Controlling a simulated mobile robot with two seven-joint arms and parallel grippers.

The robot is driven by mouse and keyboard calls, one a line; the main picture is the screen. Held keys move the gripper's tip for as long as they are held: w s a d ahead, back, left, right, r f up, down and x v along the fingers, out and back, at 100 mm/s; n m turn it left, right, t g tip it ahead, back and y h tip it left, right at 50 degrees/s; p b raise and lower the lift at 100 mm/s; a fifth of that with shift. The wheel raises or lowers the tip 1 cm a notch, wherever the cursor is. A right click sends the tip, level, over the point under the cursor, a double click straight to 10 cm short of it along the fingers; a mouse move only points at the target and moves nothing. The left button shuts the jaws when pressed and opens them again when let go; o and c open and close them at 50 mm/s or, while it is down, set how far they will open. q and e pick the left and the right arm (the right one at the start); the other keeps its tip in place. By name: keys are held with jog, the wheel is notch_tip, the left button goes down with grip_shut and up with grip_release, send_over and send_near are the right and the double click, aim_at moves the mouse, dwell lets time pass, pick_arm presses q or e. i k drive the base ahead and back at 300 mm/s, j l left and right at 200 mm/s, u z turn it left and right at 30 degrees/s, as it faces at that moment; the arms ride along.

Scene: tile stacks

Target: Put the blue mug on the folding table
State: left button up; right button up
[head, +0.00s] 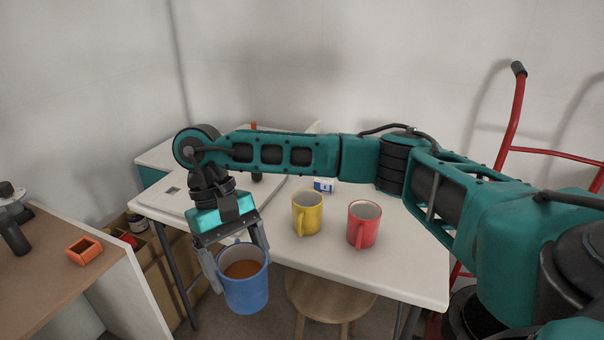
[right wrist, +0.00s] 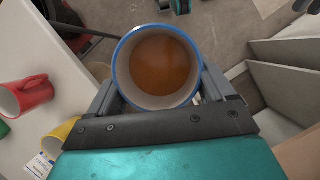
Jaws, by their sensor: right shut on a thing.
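The blue mug (head: 245,288) is upright with brown liquid inside. My right gripper (head: 240,262) is shut on the mug, with one finger on each side of it. In the head view the mug hangs in front of the near edge of the white folding table (head: 400,269), not over its top. In the right wrist view the mug (right wrist: 157,65) sits between the fingers, and the floor shows beyond it. The table (right wrist: 40,145) is at the left there. My left gripper is not in view.
A yellow mug (head: 307,213) and a red mug (head: 364,224) stand on the table. A small blue-and-white box (head: 323,185) lies behind them. A wooden stool (head: 328,297) is under the near edge. A brown-topped counter (head: 42,260) is at left. The table's front right is clear.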

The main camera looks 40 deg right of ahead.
aim_at(288, 204)
jog(key=i+l, duration=0.8)
